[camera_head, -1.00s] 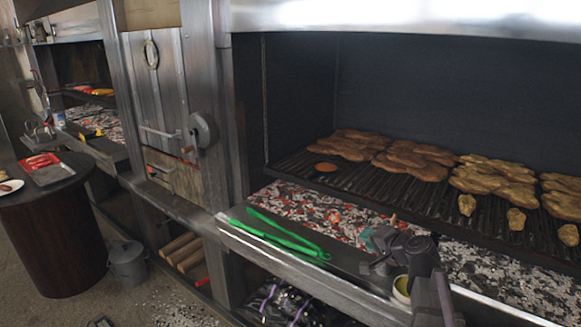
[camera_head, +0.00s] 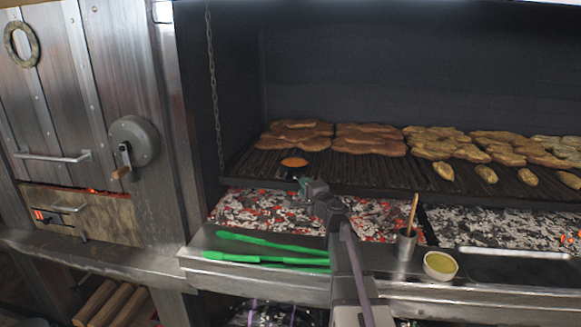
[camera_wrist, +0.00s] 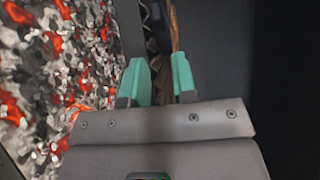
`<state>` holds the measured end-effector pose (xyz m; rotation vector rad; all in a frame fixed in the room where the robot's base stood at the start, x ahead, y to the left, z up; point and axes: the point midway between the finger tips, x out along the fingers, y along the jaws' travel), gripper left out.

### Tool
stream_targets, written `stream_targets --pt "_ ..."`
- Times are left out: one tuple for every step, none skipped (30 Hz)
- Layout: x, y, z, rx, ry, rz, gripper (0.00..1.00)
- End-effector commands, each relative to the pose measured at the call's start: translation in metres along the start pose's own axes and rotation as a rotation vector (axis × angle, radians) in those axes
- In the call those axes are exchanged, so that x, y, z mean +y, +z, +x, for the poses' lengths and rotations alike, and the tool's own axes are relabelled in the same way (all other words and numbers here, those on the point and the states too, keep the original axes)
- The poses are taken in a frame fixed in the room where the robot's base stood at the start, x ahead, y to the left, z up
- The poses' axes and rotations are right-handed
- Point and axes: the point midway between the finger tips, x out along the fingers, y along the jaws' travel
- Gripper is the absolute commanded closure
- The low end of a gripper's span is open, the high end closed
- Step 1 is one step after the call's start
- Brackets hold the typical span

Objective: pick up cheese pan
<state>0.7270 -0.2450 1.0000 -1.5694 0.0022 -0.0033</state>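The cheese pan (camera_head: 294,162) is a small round dark pan with orange contents. It sits on the left front part of the grill grate, and a short dark piece like its handle shows at the front. My gripper (camera_head: 309,184) is just in front of it, over the coals at the grate's front edge. In the wrist view my gripper (camera_wrist: 160,62) has two teal fingertips apart with a gap between them. A dark object shows ahead of the gap, perhaps the pan's handle. I cannot tell whether the fingers touch it.
Several meat pieces (camera_head: 370,139) lie behind and right of the pan. Glowing coals (camera_head: 262,211) lie below the grate. Green tongs (camera_head: 262,258), a metal cup (camera_head: 405,245) with a brush and a bowl of yellow sauce (camera_head: 440,265) stand on the front ledge.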

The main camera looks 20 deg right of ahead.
Motion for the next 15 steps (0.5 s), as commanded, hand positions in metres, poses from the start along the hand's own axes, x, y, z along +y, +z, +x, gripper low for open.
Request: stream_targets --pt "0.000 -0.002 0.014 -0.001 0.000 0.000 0.74" --pt "0.000 -0.002 0.019 -0.001 0.000 0.000 0.74" --pt "0.000 -0.001 0.025 -0.001 0.000 -0.001 0.74" --pt "0.000 -0.001 0.027 -0.001 0.000 -0.001 0.74" --pt "0.000 0.000 0.029 0.000 0.000 -0.001 0.74" --pt "0.000 0.000 0.029 0.000 0.000 -0.001 0.74" --pt "0.000 0.000 0.029 0.000 0.000 -0.001 0.74" --pt "0.000 0.000 0.029 0.000 0.000 -0.001 0.74" --pt "0.000 0.000 0.033 -0.001 0.000 -0.001 0.74" --pt "-0.001 0.000 0.036 -0.001 0.000 -0.001 0.74" --pt "-0.001 0.000 0.041 -0.002 0.000 -0.001 0.74" --pt "-0.002 0.000 0.049 -0.002 0.000 -0.001 0.74" --pt "-0.002 0.000 0.055 -0.002 0.000 -0.001 0.74" --pt "-0.002 0.000 0.061 -0.002 0.000 -0.001 0.74" --pt "-0.002 0.000 0.070 -0.001 0.001 -0.001 0.74"
